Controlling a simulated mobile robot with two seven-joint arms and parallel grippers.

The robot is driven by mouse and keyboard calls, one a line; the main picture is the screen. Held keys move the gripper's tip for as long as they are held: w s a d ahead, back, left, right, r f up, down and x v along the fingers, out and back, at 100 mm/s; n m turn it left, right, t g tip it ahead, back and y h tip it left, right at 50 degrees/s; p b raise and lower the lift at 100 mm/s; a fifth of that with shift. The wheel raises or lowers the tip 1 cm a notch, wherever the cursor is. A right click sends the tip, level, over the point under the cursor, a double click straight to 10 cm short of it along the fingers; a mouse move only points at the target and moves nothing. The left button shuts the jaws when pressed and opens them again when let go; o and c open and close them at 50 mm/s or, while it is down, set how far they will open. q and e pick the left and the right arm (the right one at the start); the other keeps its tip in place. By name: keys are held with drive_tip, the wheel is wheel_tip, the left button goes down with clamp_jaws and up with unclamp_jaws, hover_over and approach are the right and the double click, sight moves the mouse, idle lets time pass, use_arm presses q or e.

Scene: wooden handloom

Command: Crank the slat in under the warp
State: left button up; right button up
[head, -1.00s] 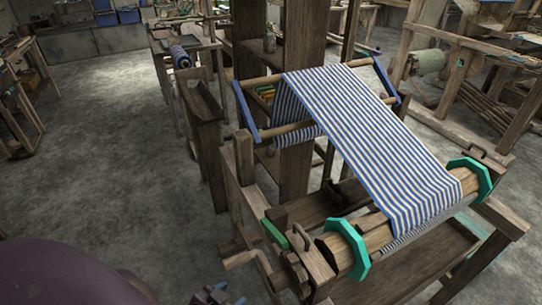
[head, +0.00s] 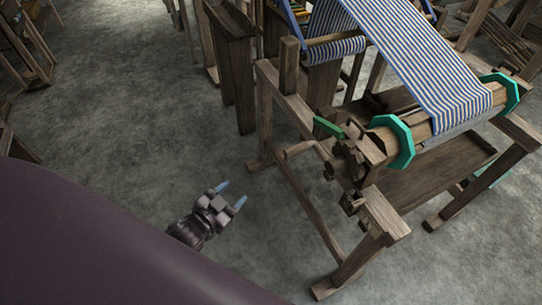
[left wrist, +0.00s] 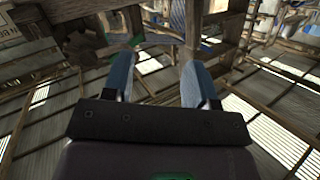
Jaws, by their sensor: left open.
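The striped blue and white warp (head: 410,50) runs down over the wooden beam (head: 440,122) of the loom, between two green octagonal end plates, the near one (head: 393,141) on the left. A wooden crank arm (head: 301,150) sticks out at the loom's left side, beside a cogged wooden wheel (head: 350,160) and a green piece (head: 329,127). I cannot make out the slat for certain. My left gripper (head: 233,194) is open and empty, low over the floor to the left of the loom, apart from it. Its blue fingers (left wrist: 158,82) stand apart in the left wrist view. My right gripper is out of view.
The loom's left front leg (head: 352,262) and slanting brace (head: 315,215) stand to the right of my left gripper. A wooden bench (head: 232,65) stands behind. The concrete floor (head: 130,110) at the left is clear.

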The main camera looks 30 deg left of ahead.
use_arm(q)
drive_tip(key=w+m+t+h, duration=0.1)
drive_tip(key=w+m+h, duration=0.1)
drive_tip(key=w, duration=0.1)
drive_tip(key=m+g+h+b, duration=1)
drive_tip(key=m+g+h, duration=0.5)
drive_tip(key=m+g, duration=1.15)
approach(295, 150)
drive_tip(key=s+d+m+t, duration=0.1)
drive_tip(key=d, duration=0.1)
drive_tip(key=s+d+r+m+t+p, duration=0.1)
drive_tip(key=d+m+t, duration=0.1)
drive_tip(key=s+d+m+t, duration=0.1)
drive_tip(key=d+m+t, duration=0.1)
drive_tip(key=d, duration=0.1)
drive_tip(key=shift+s+r+p, duration=0.15)
drive_tip(key=shift+r+p, duration=0.25)
drive_tip(key=shift+s+d, duration=0.15)
drive_tip(key=shift+d, duration=0.5)
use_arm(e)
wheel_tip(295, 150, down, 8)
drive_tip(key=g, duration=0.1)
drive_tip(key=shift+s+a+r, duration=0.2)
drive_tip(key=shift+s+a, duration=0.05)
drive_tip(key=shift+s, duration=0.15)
use_arm(q)
clamp_jaws()
